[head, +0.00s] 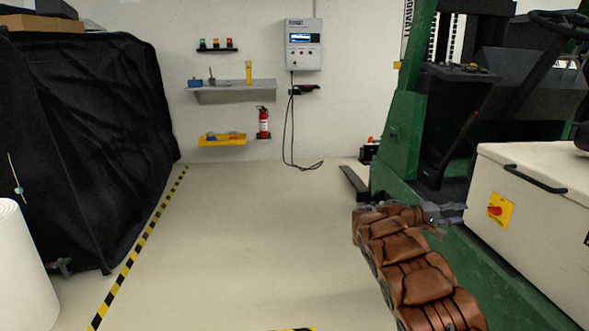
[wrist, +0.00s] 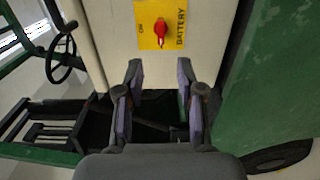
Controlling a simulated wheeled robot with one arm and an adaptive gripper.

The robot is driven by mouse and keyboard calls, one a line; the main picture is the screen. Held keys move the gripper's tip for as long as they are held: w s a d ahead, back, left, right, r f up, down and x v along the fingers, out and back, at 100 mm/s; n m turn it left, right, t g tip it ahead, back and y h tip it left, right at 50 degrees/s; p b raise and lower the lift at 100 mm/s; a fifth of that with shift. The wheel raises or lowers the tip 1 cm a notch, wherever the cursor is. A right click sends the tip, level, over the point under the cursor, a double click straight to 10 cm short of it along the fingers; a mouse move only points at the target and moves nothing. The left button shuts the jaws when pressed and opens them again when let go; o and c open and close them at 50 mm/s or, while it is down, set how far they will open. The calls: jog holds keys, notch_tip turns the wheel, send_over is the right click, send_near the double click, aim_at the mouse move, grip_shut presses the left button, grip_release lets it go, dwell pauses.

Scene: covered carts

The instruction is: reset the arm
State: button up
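My arm, with brown padded links, reaches up from the lower right in the head view. My gripper (wrist: 158,92) shows in the wrist view with its two fingers spread apart and nothing between them. Beyond the fingertips is a cream battery box with a yellow plate and a red switch (wrist: 159,29) on it. In the head view the box (head: 520,230) stands at the right on the green forklift (head: 405,120).
A black-covered cart (head: 90,140) stands at the left, beside a white roll (head: 22,270). Yellow-black tape (head: 140,245) marks the floor. The middle floor is clear. A shelf (head: 235,92), a control box (head: 304,45) and a fire extinguisher (head: 263,122) are at the back wall.

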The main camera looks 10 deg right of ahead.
jog(key=s+a+r+m+g+y+p, duration=0.1)
jog(key=s+a+r+g+y+p, duration=0.2)
jog(key=s+r+p, duration=0.6)
jog(key=s+a+r+m+y+p, duration=0.1)
jog(key=s+a+r+y+p, duration=0.35)
jog(key=s, duration=0.85)
jog(key=s+a+r+y+p, duration=0.3)
jog(key=s+a+p, duration=0.2)
jog(key=s+a, duration=0.4)
jog(key=s+a+r+n+t+y+p, duration=0.1)
jog(key=s+a+y+p, duration=0.3)
jog(key=s+a, duration=0.5)
jog(key=s+a+r+n+y+p, duration=0.1)
jog(key=s+a+r+y+p, duration=0.2)
jog(key=s+a, duration=0.7)
jog(key=a+r+p, duration=0.1)
jog(key=a+p, duration=0.1)
jog(key=a, duration=0.3)
jog(key=shift+r+t+p, duration=0.3)
jog(key=shift+r, duration=0.05)
jog(key=shift+d+y, duration=0.25)
